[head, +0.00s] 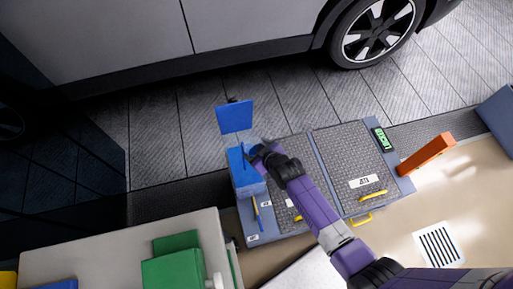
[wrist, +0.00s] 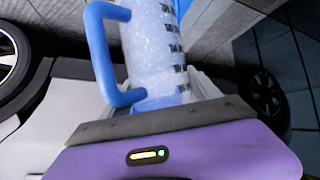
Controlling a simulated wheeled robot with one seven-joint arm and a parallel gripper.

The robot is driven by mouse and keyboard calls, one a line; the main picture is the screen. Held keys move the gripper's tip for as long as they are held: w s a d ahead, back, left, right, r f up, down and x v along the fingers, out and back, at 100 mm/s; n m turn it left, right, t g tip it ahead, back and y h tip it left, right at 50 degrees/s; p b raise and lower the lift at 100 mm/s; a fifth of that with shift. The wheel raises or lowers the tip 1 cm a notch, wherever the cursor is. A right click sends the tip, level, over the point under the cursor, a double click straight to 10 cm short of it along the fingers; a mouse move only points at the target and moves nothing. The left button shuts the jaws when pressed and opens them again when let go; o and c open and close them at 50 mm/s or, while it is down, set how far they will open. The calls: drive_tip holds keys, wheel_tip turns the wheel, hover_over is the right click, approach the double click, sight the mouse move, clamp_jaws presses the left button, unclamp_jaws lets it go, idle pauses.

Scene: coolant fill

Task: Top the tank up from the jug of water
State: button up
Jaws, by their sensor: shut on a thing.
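My gripper (head: 258,152) is shut on the jug, at the end of my purple arm. In the wrist view the jug (wrist: 152,45) is clear with dark graduation marks, a blue handle (wrist: 98,50) and a blue end near the fingers. Its clear body looks whitish and speckled; I cannot tell the water level. In the head view the jug (head: 238,156) is small and partly hidden, over or close behind a blue box (head: 248,184), which appears to be the tank. A blue panel (head: 234,117), perhaps its raised lid, stands behind. The tank's opening and level are not clear.
The grey floor unit has mesh panels (head: 345,150), yellow handles (head: 373,195) and a green display (head: 382,139). A pale table (head: 110,254) with a green container (head: 178,270) is at lower left. A car (head: 200,40) is behind.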

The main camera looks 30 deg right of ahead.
drive_tip(key=shift+w+n+g+h+p, duration=0.15)
drive_tip(key=shift+n+g+h+p, duration=0.25)
drive_tip(key=shift+g+p, duration=0.45)
idle(0.4)
drive_tip(key=shift+w+f+g, duration=0.1)
drive_tip(key=shift+f+g, duration=0.05)
drive_tip(key=shift+g, duration=0.1)
drive_tip(key=shift+a+f+g+h, duration=0.1)
drive_tip(key=shift+f+g+h, duration=0.1)
drive_tip(key=shift+g+h, duration=0.25)
drive_tip(key=shift+w+a+f+n+g+h, duration=0.1)
drive_tip(key=shift+w+f+n+g+h, duration=0.15)
drive_tip(key=shift+f+g+h, duration=0.35)
drive_tip(key=shift+w+a+f+n+g+h+b, duration=0.15)
drive_tip(key=shift+f+n+g+h+b, duration=0.15)
drive_tip(key=shift+g+b, duration=0.35)
drive_tip(key=shift+w+a+f+n+g+h+b, duration=0.15)
drive_tip(key=shift+f+g+b, duration=0.3)
drive_tip(key=shift+b, duration=0.25)
idle(0.4)
